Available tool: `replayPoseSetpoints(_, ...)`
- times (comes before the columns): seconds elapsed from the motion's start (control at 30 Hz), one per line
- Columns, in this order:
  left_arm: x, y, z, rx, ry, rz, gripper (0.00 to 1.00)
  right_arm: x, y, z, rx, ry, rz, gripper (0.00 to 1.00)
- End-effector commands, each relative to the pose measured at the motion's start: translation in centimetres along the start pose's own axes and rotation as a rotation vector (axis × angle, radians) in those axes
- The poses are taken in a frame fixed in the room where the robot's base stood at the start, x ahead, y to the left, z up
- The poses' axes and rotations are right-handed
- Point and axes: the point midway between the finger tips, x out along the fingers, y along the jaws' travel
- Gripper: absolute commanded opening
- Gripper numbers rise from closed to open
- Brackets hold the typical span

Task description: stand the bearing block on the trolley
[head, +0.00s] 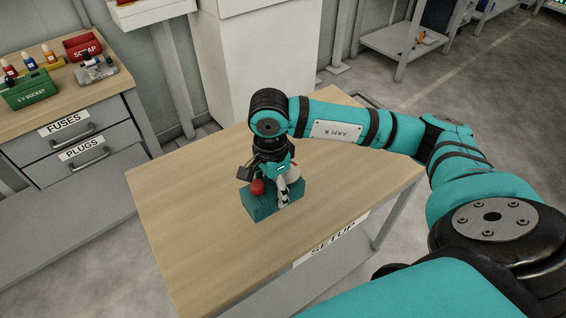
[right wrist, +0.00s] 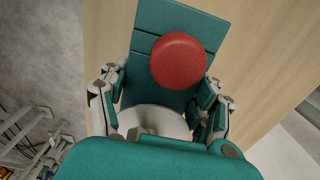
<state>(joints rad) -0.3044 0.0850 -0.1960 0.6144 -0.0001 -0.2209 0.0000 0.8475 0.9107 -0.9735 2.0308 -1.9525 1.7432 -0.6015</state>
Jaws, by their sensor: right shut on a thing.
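The bearing block is a teal block (head: 262,207) with a red round knob and a pale round part on it. In the head view it is at the middle of the wooden table marked SETUP (head: 190,220). My right gripper (head: 281,184) points down over it and is shut on it. In the right wrist view the fingers (right wrist: 160,108) lie on either side of the pale part, with the red knob (right wrist: 179,60) beyond them. I cannot tell whether the block touches the table. My left gripper is out of view. I cannot make out a trolley.
A bench with drawers (head: 75,135) marked FUSES and PLUGS stands at the left. It carries a green box (head: 30,90), a red scrap bin (head: 84,46) and small tools. A white cabinet (head: 255,60) stands behind the table. The tabletop around the block is clear.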

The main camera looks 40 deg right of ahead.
Motion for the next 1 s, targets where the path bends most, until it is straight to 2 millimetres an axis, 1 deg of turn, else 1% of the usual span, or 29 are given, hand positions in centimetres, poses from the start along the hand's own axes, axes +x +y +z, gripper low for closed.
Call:
replayPoseSetpoints(0.03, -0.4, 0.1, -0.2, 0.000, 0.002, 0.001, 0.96, -0.2, -0.6, -0.6, 0.009, 0.001, -0.002, 0.05)
replayPoseSetpoints(0.17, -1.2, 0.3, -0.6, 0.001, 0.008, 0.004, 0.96, -0.1, -2.6, -2.5, 0.010, 0.001, -0.001, 0.05)
replayPoseSetpoints(0.4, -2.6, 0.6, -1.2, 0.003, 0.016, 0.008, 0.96, 0.3, -7.0, -6.5, 0.008, 0.000, -0.003, 0.05)
replayPoseSetpoints(0.5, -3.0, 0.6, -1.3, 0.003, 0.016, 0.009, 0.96, 0.6, -8.7, -8.0, 0.007, -0.002, -0.003, 0.05)
replayPoseSetpoints(0.6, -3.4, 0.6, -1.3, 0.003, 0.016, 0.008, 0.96, 0.8, -10.0, -9.2, 0.005, -0.002, -0.003, 0.05)
replayPoseSetpoints(0.7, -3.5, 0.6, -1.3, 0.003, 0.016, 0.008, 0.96, 1.0, -10.9, -10.0, 0.002, -0.002, -0.004, 0.05)
replayPoseSetpoints(0.87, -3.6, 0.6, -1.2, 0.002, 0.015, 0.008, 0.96, 1.3, -11.4, -10.5, 0.000, -0.001, -0.003, 0.05)
replayPoseSetpoints(1.0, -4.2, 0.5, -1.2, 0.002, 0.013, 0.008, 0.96, 2.5, -11.2, -10.4, -0.001, -0.002, 0.001, 0.05)
